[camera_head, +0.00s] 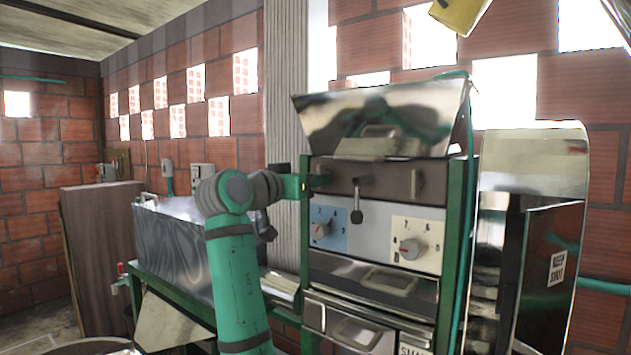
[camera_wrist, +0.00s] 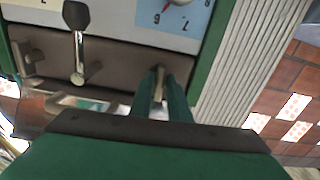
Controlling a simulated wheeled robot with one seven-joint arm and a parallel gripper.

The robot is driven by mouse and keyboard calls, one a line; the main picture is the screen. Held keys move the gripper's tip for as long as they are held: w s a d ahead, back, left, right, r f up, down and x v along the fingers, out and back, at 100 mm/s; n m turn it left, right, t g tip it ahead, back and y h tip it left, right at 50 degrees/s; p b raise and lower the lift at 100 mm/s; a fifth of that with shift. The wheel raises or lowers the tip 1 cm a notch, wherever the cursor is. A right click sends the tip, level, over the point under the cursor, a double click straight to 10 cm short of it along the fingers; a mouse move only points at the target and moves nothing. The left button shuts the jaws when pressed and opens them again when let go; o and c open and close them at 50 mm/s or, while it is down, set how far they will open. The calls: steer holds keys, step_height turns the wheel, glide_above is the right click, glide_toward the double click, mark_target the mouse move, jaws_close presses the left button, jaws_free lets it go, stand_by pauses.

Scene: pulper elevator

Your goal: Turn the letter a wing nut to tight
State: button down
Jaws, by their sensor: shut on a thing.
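A dark panel (camera_head: 385,182) spans the upper front of the green-framed machine. My gripper (camera_head: 318,182) reaches the panel's left end from the left. In the wrist view, which is turned upside down, my gripper's green fingers (camera_wrist: 161,88) are shut on a thin metal wing nut (camera_wrist: 158,84). The fingers hide part of it, and the head view barely shows it. A second wing nut (camera_head: 416,185) stands upright at the panel's right end; it also shows in the wrist view (camera_wrist: 32,60). I can make out no letter beside either wing nut.
A lever with a dark knob (camera_head: 357,205) hangs between the wing nuts. Below are a blue dial plate (camera_head: 327,228) and a cream one (camera_head: 415,246). A tilted metal hopper (camera_head: 380,118) sits above. A green frame post (camera_wrist: 214,50) is close beside my fingers.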

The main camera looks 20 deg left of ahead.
steer(key=shift+a+f+m, duration=0.1)
steer(key=shift+f+m, duration=0.05)
steer(key=shift+m, duration=0.25)
steer(key=c, duration=1.7)
jaws_free()
steer(key=v, duration=1)
steer(key=shift+s+a, duration=0.15)
steer(key=shift+s, duration=0.25)
